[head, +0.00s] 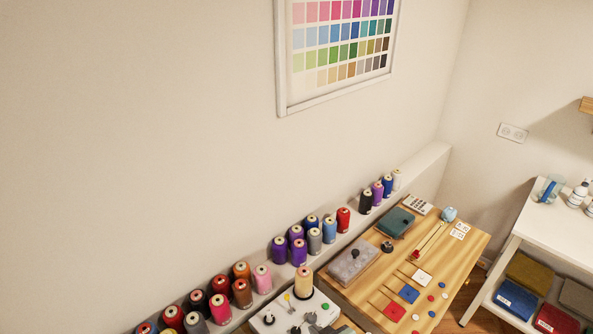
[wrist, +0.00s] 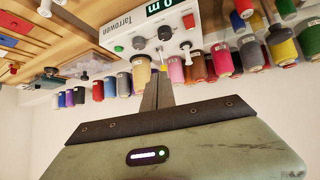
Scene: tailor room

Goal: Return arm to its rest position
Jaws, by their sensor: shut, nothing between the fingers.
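My gripper (wrist: 158,78) shows in the wrist view, with its dark fingers together at the middle and nothing held between them. Its pale green body with a small lit display fills the lower part of that view. The picture there is upside down. The fingertips overlap a white control box (wrist: 122,25) and a cream thread spool in the picture; they look apart from both, though the exact gap cannot be told. My arm and gripper do not show in the head view.
Thread spools (head: 296,250) line a ledge along the wall. A white shelf table (head: 545,228) stands at right.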

